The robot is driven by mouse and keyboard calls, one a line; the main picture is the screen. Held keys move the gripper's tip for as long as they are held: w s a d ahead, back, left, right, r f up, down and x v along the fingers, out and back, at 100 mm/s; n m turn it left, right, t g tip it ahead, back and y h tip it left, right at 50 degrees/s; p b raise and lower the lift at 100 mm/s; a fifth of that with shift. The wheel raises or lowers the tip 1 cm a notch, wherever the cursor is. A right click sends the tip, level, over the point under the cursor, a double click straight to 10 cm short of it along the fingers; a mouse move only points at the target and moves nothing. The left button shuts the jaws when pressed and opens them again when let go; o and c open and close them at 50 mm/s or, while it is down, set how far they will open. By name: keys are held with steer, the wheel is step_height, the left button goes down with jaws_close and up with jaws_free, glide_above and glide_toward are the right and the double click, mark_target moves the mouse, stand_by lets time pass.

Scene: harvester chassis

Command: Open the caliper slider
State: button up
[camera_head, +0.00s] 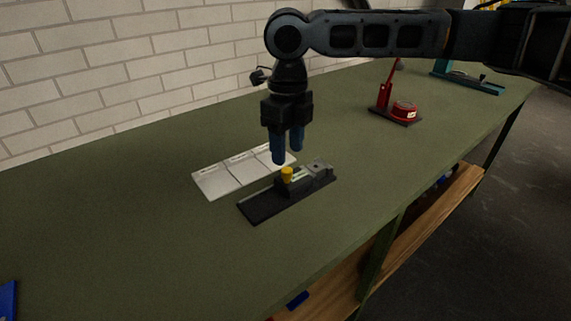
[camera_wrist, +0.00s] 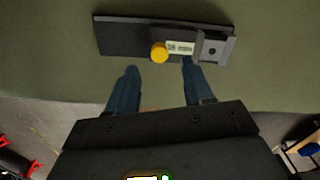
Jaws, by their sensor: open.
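The caliper (camera_head: 288,193) lies on the green bench top as a long dark base with a raised slider block (camera_head: 291,184) and a yellow knob (camera_head: 287,174) on it. A grey end block (camera_head: 318,167) sits at its right end. In the wrist view the yellow knob (camera_wrist: 159,52) is beside a pale display (camera_wrist: 181,48) on the slider, and the dark base (camera_wrist: 125,36) runs to the left. My gripper (camera_head: 288,160) points down above the caliper, with its blue fingers apart and empty. In the wrist view the fingertips (camera_wrist: 160,68) straddle the knob's position, apart from it.
White cards (camera_head: 240,174) lie on the bench behind the caliper. A red device (camera_head: 398,107) and a teal device (camera_head: 470,80) stand farther right. A brick wall (camera_head: 130,75) runs along the back. The bench front and left are mostly clear.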

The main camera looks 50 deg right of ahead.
mark_target(287, 169)
steer(key=shift+f, duration=2.5)
jaws_close()
